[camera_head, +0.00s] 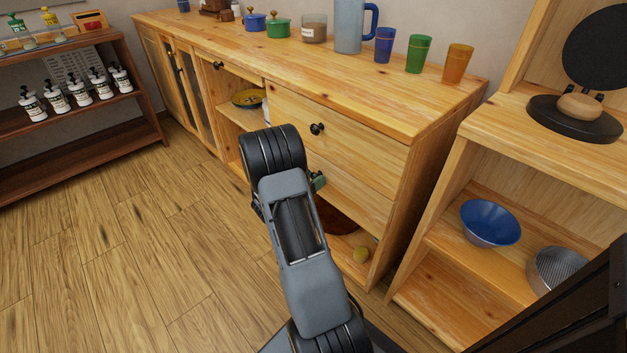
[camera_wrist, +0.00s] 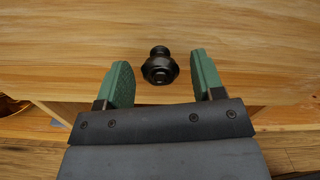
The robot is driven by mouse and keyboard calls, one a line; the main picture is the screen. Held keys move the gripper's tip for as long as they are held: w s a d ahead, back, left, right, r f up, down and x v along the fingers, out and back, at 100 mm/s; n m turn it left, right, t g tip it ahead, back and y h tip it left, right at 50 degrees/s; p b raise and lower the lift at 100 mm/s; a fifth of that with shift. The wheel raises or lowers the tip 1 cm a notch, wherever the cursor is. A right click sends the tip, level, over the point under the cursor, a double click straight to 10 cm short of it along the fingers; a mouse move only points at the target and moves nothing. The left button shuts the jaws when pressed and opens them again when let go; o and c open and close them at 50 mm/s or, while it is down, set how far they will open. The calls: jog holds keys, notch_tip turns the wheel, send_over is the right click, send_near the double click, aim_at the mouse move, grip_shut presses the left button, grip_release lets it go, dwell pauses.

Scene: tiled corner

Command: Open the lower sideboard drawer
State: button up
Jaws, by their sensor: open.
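The wooden sideboard (camera_head: 225,42) runs along the wall. Its upper drawer with a black knob (camera_head: 317,128) is shut. The lower drawer (camera_head: 360,197) lies beneath it, looks flush and shut, and is partly hidden by my arm in the head view. In the wrist view, a black knob (camera_wrist: 159,68) on the drawer front (camera_wrist: 60,60) stands between the two green fingers of my gripper (camera_wrist: 162,76). The fingers are open, with a gap on each side of the knob. In the head view, only one green fingertip shows, by the lower drawer.
Cups and a blue pitcher (camera_head: 349,25) stand on top. A shelf unit with a blue bowl (camera_head: 490,222) is at right. The floor at left is clear.

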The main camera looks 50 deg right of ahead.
jog(key=shift+d, duration=0.3)
jog(key=shift+c, duration=0.2)
grip_shut()
